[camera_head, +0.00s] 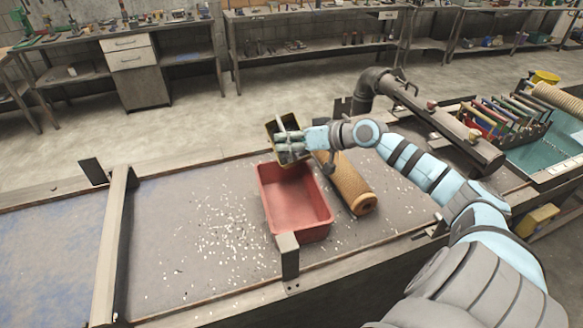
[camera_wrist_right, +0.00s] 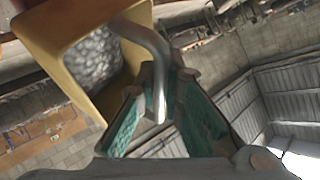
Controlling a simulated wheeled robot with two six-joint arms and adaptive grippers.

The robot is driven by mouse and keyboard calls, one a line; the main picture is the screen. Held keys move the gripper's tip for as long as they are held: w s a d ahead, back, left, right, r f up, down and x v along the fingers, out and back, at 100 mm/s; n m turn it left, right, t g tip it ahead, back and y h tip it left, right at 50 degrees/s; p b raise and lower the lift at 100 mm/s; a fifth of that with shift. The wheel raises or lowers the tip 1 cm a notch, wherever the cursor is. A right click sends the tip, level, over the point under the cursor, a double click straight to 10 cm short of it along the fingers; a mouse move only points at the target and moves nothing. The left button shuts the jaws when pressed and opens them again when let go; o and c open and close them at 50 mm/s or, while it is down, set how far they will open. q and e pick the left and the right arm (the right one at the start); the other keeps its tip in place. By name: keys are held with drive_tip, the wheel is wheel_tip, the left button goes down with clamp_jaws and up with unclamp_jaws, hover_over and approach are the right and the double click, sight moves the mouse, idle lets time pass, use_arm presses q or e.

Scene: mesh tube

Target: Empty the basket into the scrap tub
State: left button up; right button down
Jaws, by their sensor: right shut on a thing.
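The basket (camera_head: 272,128) is a small yellowish box with a bent metal handle (camera_wrist_right: 150,42). My right gripper (camera_head: 291,144) is shut on that handle, between teal finger pads in the right wrist view (camera_wrist_right: 163,95). The basket hangs tilted above the back edge of the scrap tub. In the right wrist view the basket (camera_wrist_right: 48,40) shows a lump of grey material (camera_wrist_right: 95,60) inside. The scrap tub (camera_head: 290,190) is red and rectangular, on the bench, and its visible inside looks bare. My left gripper is not in view.
A tan mesh tube (camera_head: 345,182) lies right beside the tub. White bits are scattered on the bench (camera_head: 215,235) to its left. A dark pipe fixture (camera_head: 430,115) stands at the back right. A metal bracket (camera_head: 288,255) stands at the tub's front.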

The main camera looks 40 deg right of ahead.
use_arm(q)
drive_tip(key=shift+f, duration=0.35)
use_arm(e)
drive_tip(key=shift+s+a+f+n, duration=0.1)
drive_tip(key=shift+a+f+n, duration=0.05)
drive_tip(key=shift+f+n, duration=0.15)
use_arm(q)
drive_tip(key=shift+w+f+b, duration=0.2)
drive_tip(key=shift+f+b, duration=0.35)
drive_tip(key=shift+b, duration=0.25)
use_arm(e)
drive_tip(key=shift+s+a+r+n+t+h, duration=0.2)
drive_tip(key=shift+n+t+h, duration=0.15)
drive_tip(key=shift+n+t, duration=0.15)
drive_tip(key=shift+s+a+r+n+t+h, duration=0.1)
drive_tip(key=shift+r+n+t+h, duration=0.1)
drive_tip(key=shift+n+t+h, duration=0.25)
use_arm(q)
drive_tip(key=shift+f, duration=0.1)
